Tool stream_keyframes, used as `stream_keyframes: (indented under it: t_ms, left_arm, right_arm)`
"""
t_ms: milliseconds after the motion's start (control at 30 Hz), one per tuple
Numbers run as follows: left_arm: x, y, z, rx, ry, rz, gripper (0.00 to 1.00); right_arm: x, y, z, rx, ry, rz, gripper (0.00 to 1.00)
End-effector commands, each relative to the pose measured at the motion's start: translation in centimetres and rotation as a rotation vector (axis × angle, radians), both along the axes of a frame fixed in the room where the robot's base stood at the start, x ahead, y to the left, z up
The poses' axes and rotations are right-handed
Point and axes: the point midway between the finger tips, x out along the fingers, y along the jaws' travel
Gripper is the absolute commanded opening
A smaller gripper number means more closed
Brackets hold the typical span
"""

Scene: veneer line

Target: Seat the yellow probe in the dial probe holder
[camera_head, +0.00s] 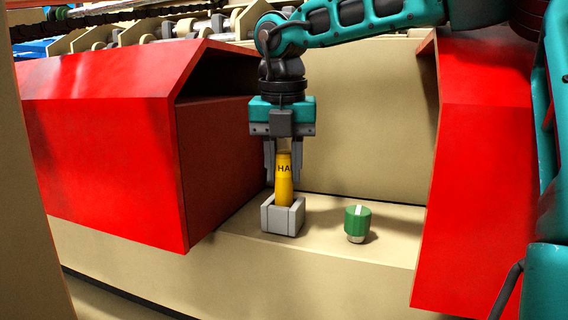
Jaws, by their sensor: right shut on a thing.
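The yellow probe (284,182) is a cylinder with dark lettering, and it stands nearly upright with a slight tilt. Its lower end is hidden behind the front wall of the grey square holder (282,219), which sits on the beige ledge. I cannot tell how deep the probe is in the holder. My right gripper (283,172) points straight down above the holder and is shut on the probe's upper part. My left gripper is not in view.
A green knob (357,222) with a white mark stands on the beige ledge (325,240), right of the holder. A red housing (110,140) closes in the left side, and another red housing (478,190) the right. Rollers (185,26) lie behind.

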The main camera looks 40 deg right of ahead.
Motion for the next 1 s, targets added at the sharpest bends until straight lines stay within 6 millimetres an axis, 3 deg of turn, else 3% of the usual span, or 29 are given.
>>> stream_keyframes:
  t_ms: [667, 700, 1000]
  left_arm:
    - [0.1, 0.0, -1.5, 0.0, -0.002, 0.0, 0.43]
    - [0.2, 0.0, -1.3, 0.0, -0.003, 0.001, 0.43]
    - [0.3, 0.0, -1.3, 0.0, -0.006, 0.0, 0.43]
  right_arm:
    - [0.0, 0.0, -2.0, 0.002, 0.004, -0.001, 0.0]
    - [-0.1, 0.0, -1.9, 0.002, 0.005, -0.001, 0.34]
    - [-0.1, -0.1, -2.1, 0.004, 0.007, -0.001, 0.6]
